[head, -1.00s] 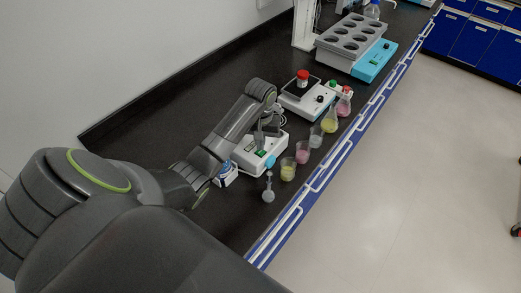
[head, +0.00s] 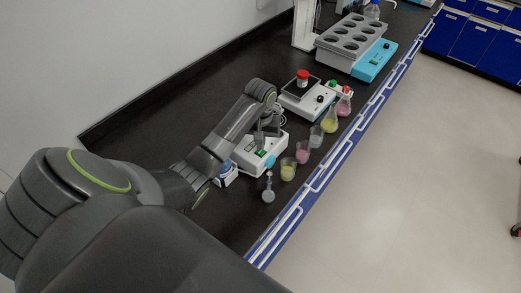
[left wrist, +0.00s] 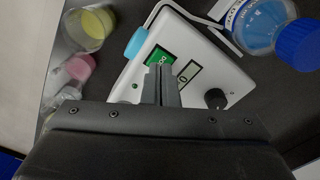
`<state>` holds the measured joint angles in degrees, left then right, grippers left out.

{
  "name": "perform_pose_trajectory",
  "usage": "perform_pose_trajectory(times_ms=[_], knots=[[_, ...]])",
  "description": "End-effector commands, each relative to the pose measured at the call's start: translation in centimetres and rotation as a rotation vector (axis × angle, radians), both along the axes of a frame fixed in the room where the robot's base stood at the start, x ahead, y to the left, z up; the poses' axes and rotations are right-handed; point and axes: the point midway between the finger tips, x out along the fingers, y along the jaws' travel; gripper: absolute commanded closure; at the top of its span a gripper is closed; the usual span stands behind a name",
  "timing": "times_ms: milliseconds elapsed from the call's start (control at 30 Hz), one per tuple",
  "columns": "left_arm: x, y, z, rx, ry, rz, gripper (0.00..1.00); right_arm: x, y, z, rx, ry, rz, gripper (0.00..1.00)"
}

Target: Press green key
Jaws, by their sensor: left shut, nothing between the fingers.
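The green key (left wrist: 157,57) is a green rocker on the top of a white device (left wrist: 130,84), beside a small display (left wrist: 189,72) and a black knob (left wrist: 215,98). In the head view the green key (head: 261,153) shows near the right end of the white device (head: 250,163). My left gripper (left wrist: 161,72) is shut and empty, its fingertips at the lower edge of the green key. I cannot tell whether they touch it. In the head view my left gripper (head: 262,146) points down over the device. My right gripper is not in view.
Several beakers and flasks with coloured liquid, such as a yellow beaker (head: 288,172), stand along the bench's front edge. A blue-capped bottle (left wrist: 268,24) is close to the device. A second white device (head: 306,100) and a grey block with holes (head: 350,42) stand farther back.

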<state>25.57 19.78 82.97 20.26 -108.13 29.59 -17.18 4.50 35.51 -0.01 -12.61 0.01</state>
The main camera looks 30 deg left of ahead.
Motion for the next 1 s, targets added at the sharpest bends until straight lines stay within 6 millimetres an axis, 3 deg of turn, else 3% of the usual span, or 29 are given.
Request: perform_pose_trajectory(times_ms=[1000], knots=[[0.0,0.0,-1.4,0.0,0.001,0.0,1.0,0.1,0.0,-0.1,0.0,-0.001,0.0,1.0]])
